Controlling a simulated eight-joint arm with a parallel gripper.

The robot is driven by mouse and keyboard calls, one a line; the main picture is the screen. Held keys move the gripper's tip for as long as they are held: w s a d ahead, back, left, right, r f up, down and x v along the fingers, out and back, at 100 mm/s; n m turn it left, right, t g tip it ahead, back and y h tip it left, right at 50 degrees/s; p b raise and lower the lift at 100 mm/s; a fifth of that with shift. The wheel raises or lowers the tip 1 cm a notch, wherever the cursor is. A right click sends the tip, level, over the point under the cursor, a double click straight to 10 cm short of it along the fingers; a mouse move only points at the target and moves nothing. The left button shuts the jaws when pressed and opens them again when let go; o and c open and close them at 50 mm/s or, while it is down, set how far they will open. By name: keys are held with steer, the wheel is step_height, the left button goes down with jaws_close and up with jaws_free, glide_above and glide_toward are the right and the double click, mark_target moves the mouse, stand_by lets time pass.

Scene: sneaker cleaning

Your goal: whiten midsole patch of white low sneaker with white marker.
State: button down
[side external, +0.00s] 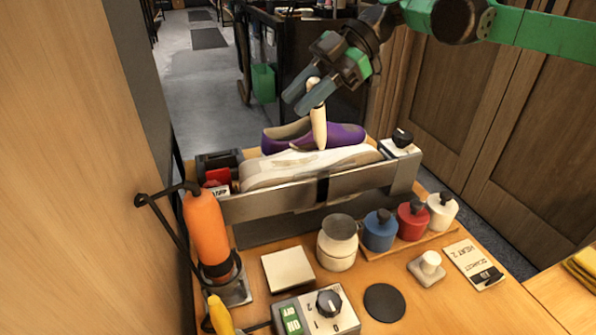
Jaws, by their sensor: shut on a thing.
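The white low sneaker (265,172) lies on its long side behind a grey metal bar of a holder, with its midsole partly hidden by the bar. Greyish patches show along its side. My gripper (303,98) is above the sneaker and shut on a cream-white marker (319,128). The marker points down, slightly tilted. Its lower tip is at or just above the sneaker's upper edge; I cannot tell whether it touches.
A purple shoe (345,134) stands behind the white sneaker.

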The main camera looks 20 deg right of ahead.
steer(key=r, duration=0.5)
steer(key=shift+w+a+r, duration=0.15)
steer(key=shift+a+r, duration=0.05)
steer(key=shift+r, duration=0.15)
